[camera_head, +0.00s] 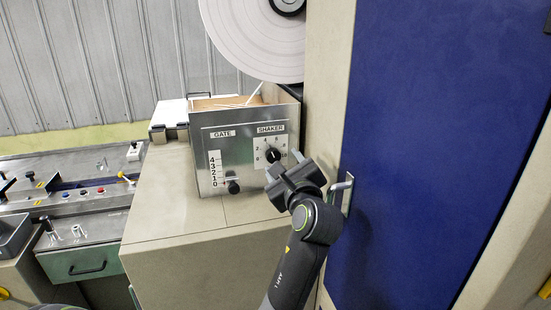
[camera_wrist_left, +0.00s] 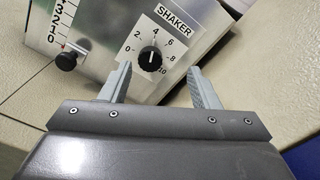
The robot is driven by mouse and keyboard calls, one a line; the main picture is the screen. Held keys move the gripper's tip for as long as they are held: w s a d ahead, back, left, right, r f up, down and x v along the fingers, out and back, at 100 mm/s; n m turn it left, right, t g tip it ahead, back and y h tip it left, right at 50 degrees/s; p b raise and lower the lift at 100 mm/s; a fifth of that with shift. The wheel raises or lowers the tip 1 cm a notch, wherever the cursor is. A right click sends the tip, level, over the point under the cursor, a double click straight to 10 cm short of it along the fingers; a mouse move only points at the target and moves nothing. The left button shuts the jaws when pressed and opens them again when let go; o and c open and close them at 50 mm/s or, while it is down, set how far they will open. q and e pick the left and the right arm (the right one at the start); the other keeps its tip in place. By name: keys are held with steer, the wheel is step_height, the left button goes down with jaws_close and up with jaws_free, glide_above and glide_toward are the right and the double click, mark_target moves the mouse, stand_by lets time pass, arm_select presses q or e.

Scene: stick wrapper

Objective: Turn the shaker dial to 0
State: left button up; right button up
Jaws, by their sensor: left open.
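The shaker dial (camera_head: 273,156) is a round black knob on the grey metal panel (camera_head: 245,125), under the SHAKER label. In the left wrist view the dial (camera_wrist_left: 151,56) sits in a white scale marked 0 to 10. A white mark on it runs roughly up and down, near the 4 at the top; its exact setting is hard to tell. My left gripper (camera_head: 284,164) is in front of the dial. In the left wrist view its two fingers (camera_wrist_left: 159,72) are apart, one on each side below the dial, and nothing is between them. Contact with the knob is not visible. My right gripper is not in view.
The GATE slider knob (camera_head: 233,187) is left of the dial on the same panel, near 0. A blue door (camera_head: 435,140) with a metal handle (camera_head: 346,192) stands close on the right. A beige cabinet top (camera_head: 165,215) is clear at the left.

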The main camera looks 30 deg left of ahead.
mark_target(274, 158)
arm_select(q)
steer(key=w+a, duration=0.1)
steer(key=w+a+f+p, duration=0.1)
steer(key=w+a, duration=0.1)
steer(key=w+a+f+p, duration=0.1)
steer(key=a, duration=0.1)
steer(key=shift+w+f, duration=0.15)
steer(key=shift+w+a+f+p, duration=0.1)
steer(key=shift+w+a+p, duration=0.2)
steer(key=shift+w+a, duration=0.2)
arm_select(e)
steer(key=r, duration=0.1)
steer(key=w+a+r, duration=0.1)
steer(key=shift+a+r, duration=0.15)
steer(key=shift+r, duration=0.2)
arm_select(q)
steer(key=shift+c, duration=0.2)
steer(key=c, duration=1)
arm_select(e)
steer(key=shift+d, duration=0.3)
